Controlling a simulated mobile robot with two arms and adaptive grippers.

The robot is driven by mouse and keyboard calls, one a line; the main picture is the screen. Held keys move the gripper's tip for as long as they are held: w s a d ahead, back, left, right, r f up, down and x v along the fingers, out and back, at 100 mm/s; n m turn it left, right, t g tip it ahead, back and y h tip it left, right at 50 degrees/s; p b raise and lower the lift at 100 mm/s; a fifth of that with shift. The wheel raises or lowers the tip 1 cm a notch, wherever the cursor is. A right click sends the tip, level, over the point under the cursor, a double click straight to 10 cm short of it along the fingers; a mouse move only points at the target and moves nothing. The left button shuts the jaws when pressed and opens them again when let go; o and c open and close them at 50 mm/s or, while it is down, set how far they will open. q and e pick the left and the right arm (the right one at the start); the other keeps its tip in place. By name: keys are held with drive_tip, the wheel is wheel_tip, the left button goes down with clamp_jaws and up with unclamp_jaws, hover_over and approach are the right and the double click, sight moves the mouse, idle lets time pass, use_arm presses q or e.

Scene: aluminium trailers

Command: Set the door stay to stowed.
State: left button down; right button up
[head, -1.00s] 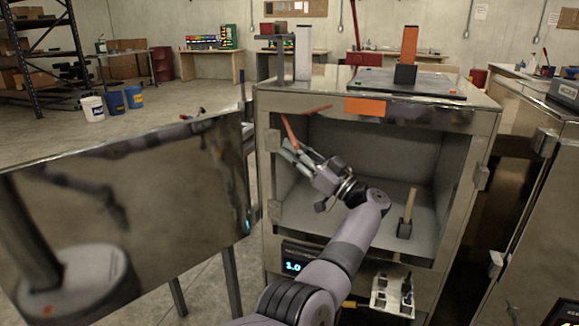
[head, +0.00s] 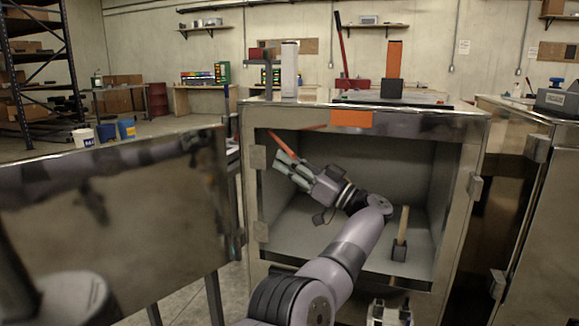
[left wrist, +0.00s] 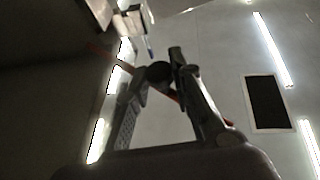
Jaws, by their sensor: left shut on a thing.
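The door stay (head: 275,142) is a thin orange-red bar at the upper left of the open cabinet's mouth. It slants down to my left gripper (head: 284,163), which is shut on it just inside the opening. A short orange piece (head: 311,128) shows under the top frame; I cannot tell how it joins the bar. In the left wrist view the red bar (left wrist: 101,50) runs across between the fingers (left wrist: 166,75). The cabinet door (head: 120,215) stands swung open to the left. My right gripper is not in view.
The cabinet frame (head: 465,190) surrounds my left arm. A post with a dark base (head: 399,253) stands on the cabinet floor at right. A dark plate with an orange upright (head: 394,62) and a white upright (head: 289,70) stand on top. Another metal cabinet (head: 545,210) stands close at right.

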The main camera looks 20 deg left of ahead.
use_arm(q)
drive_tip(key=shift+f, duration=0.1)
idle(0.3)
drive_tip(key=c, duration=1.7)
unclamp_jaws()
drive_tip(key=shift+w+d, duration=0.1)
drive_tip(key=shift+o, duration=0.2)
